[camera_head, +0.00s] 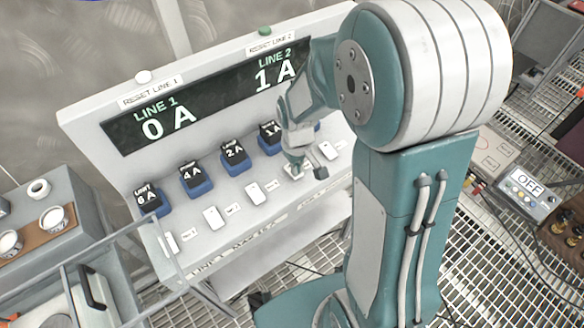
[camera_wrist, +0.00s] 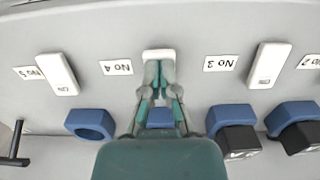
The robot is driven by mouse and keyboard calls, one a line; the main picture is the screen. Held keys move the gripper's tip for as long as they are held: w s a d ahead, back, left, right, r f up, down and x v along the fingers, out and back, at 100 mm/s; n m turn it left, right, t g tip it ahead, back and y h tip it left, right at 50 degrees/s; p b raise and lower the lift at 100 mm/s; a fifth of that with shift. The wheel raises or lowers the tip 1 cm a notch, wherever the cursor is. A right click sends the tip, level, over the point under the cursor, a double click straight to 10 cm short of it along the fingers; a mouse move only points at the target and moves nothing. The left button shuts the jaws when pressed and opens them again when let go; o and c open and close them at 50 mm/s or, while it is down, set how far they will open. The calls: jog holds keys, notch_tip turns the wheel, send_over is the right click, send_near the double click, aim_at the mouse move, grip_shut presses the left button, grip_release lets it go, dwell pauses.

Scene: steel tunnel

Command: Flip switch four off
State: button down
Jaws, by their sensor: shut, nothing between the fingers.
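Switch four (camera_wrist: 158,54) is a white rocker switch between the labels No 4 (camera_wrist: 116,67) and No 3 (camera_wrist: 221,63), which appear upside down in the wrist view. My gripper (camera_wrist: 159,92) is shut and empty, its fingertips at the near edge of switch four and overlapping it in the picture. I cannot tell whether they touch. The fingers hide part of the switch, and its position cannot be read. In the head view my gripper (camera_head: 296,165) is over the fourth switch from the left on the sloped grey panel (camera_head: 135,165).
Neighbouring switches stand on both sides, one (camera_wrist: 58,74) and another (camera_wrist: 270,66). Blue sockets, including an empty one (camera_wrist: 90,123), line the panel near my gripper. The display (camera_head: 205,95) reads LINE 1 0 A and LINE 2 1 A. A cup tray (camera_head: 35,238) stands left.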

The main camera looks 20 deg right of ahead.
jog(key=shift+f, duration=0.2)
jog(key=shift+r, duration=3.5)
jog(key=s+r+m+t, duration=0.3)
jog(key=s+r+t, duration=0.2)
jog(key=s+r, duration=0.9)
jog(key=shift+m+t, duration=0.3)
jog(key=shift+d, duration=0.1)
